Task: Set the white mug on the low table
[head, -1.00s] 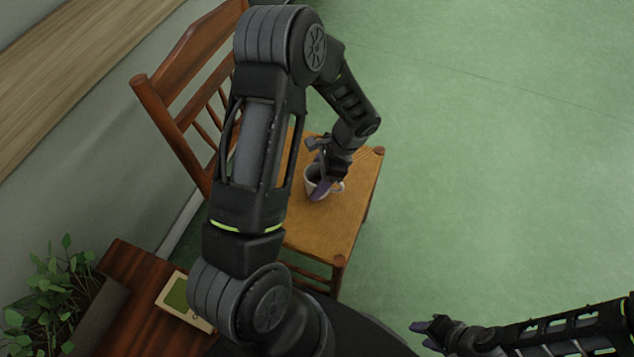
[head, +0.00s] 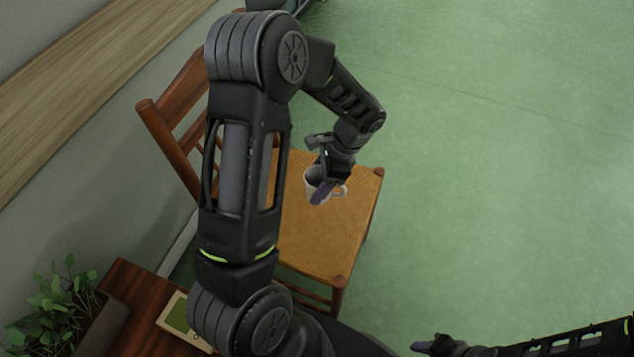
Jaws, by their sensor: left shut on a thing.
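The white mug (head: 309,187) is in the head view, over the woven seat of a wooden chair. My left gripper (head: 322,186) is shut on the mug, with one purple-tipped finger in front of its side. The mug looks roughly upright, its handle to the right. I cannot tell surely how far its base is above the seat. A dark reddish wooden table (head: 130,287) shows in part at the lower left, partly covered by my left arm. My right gripper (head: 425,347) is at the bottom edge, away from the mug; its opening cannot be made out.
The wooden chair (head: 325,240) has its backrest at the left, beside the wall. A green leafy plant in a dark planter (head: 103,322) and a cream-framed green item (head: 172,312) are on the reddish table. Green floor at the right is clear.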

